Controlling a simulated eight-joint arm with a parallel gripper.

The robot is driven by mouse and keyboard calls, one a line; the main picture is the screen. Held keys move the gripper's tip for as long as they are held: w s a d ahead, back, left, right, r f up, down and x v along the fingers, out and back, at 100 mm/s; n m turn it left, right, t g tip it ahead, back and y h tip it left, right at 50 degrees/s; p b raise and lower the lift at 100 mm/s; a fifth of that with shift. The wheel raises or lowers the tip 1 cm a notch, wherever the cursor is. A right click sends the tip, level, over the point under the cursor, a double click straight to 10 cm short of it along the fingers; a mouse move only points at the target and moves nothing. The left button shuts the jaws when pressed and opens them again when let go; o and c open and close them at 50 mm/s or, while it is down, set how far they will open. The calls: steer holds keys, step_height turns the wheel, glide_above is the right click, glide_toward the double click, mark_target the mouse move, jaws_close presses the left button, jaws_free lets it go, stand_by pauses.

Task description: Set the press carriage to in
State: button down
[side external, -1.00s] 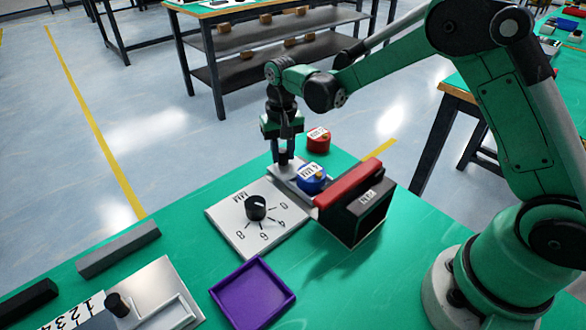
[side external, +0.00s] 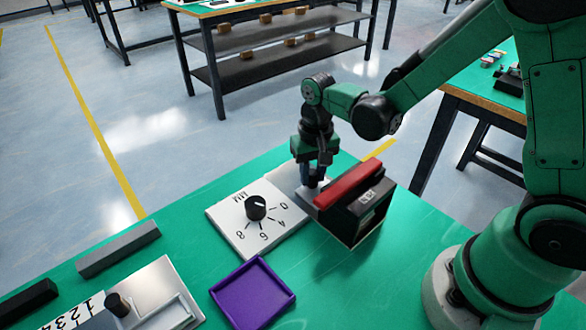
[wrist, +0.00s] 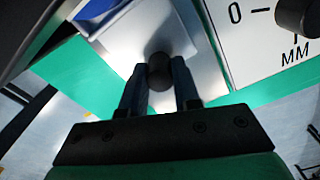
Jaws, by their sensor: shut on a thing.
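The press (side external: 372,212) is a dark housing with a red top bar, standing on the green table. Its silver carriage plate shows in the wrist view (wrist: 125,35), with a dark round knob (wrist: 160,72) on it. My gripper (side external: 313,182) is at the press's left opening, pointing down. In the wrist view my gripper's two fingers (wrist: 160,82) are closed on either side of the knob. A blue part (wrist: 98,10) shows at the top left of the wrist view, by the carriage. The knob is hidden behind the fingers in the side view.
A white dial plate with a black knob (side external: 256,207) lies just left of the press. A purple tray (side external: 252,292) is in front. A grey bar (side external: 118,248) and a numbered slider panel (side external: 150,295) lie at the left. Bare green table lies between tray and press.

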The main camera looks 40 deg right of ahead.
steer(key=shift+s, duration=0.3)
steer(key=c, duration=0.6)
jaws_free()
steer(key=shift+c, duration=0.2)
steer(key=shift+w+r, duration=0.1)
steer(key=shift+r, duration=2.75)
steer(key=shift+s+r, duration=0.25)
steer(key=shift+r, duration=0.15)
steer(key=s+d+r+n+t, duration=0.1)
steer(key=s+r+n+t, duration=0.3)
steer(key=t, duration=0.3)
steer(key=shift+v, duration=0.85)
